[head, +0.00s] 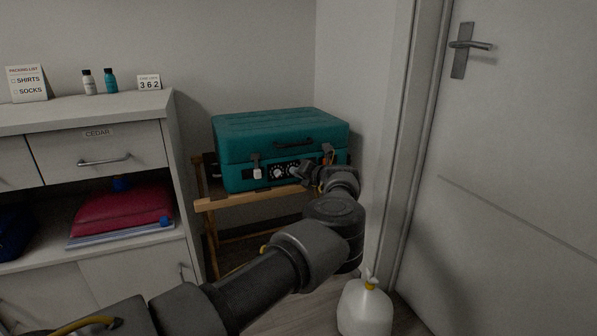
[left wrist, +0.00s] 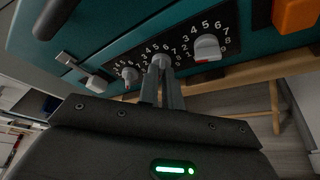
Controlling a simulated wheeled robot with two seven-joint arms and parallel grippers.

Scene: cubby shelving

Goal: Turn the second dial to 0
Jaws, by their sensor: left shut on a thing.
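A teal suitcase (head: 280,133) lies closed on a wooden rack. Its front has a black panel with a row of numbered dials. In the left wrist view I see a left dial (left wrist: 129,73), a middle, second dial (left wrist: 162,60) and a right dial (left wrist: 207,46) with a red mark at its lower edge. My left gripper (left wrist: 162,78) is shut on the second dial, one finger on each side of it. In the head view my left gripper (head: 305,169) covers the right part of the panel. The second dial's exact setting is hard to read. My right gripper is not in view.
A wooden rack (head: 225,202) carries the suitcase. A door (head: 520,150) is at right.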

